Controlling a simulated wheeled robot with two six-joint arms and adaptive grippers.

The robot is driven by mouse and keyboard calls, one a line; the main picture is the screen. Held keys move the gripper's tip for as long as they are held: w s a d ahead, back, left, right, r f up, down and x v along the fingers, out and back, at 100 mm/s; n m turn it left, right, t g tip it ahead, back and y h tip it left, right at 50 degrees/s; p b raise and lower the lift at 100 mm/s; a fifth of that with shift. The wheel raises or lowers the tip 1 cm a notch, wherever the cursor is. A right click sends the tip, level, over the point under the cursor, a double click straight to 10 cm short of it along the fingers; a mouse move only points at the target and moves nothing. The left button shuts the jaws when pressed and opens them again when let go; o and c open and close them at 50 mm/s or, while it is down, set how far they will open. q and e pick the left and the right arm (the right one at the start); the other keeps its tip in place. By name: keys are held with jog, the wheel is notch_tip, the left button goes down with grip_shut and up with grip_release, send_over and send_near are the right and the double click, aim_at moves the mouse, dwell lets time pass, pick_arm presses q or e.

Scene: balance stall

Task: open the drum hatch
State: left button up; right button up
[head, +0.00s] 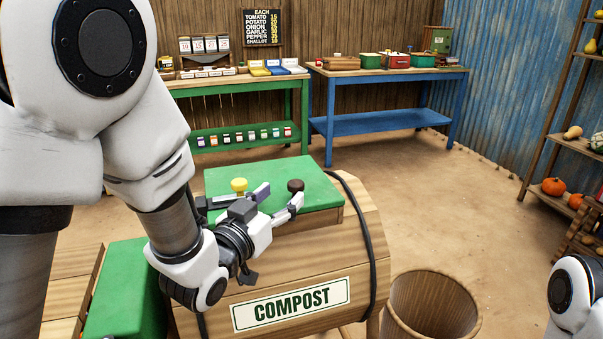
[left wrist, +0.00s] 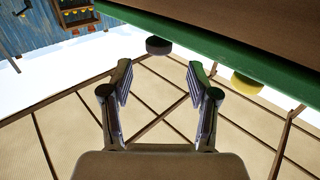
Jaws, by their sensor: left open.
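The wooden drum (head: 345,245) carries a white COMPOST label (head: 290,303). Its green hatch (head: 225,172) lies flat on top and looks closed. A yellow knob (head: 239,186) and a dark knob (head: 296,185) stand on the hatch. My left gripper (head: 281,195) is open over the near part of the hatch, its fingers pointing right toward the dark knob. In the left wrist view the dark knob (left wrist: 158,45) shows just beyond the gap between the open fingertips (left wrist: 158,78), apparently not held. The yellow knob (left wrist: 247,82) is off to the right there. My right gripper is out of view.
A dark hoop (head: 372,250) rings the drum's right end. Behind are a green table (head: 245,82) and a blue table (head: 385,74). Shelves with pumpkins (head: 553,187) stand at the right. The floor between is clear.

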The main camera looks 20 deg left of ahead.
aim_at(292, 187)
pick_arm(q)
jog(key=w, duration=0.3)
jog(key=w+d+p, duration=0.1)
jog(key=w, duration=0.2)
jog(key=shift+d+f, duration=0.15)
jog(key=shift+f, duration=0.05)
jog(key=shift+w, duration=0.2)
jog(key=shift+s+r, duration=0.15)
jog(key=shift+r, duration=0.05)
grip_shut()
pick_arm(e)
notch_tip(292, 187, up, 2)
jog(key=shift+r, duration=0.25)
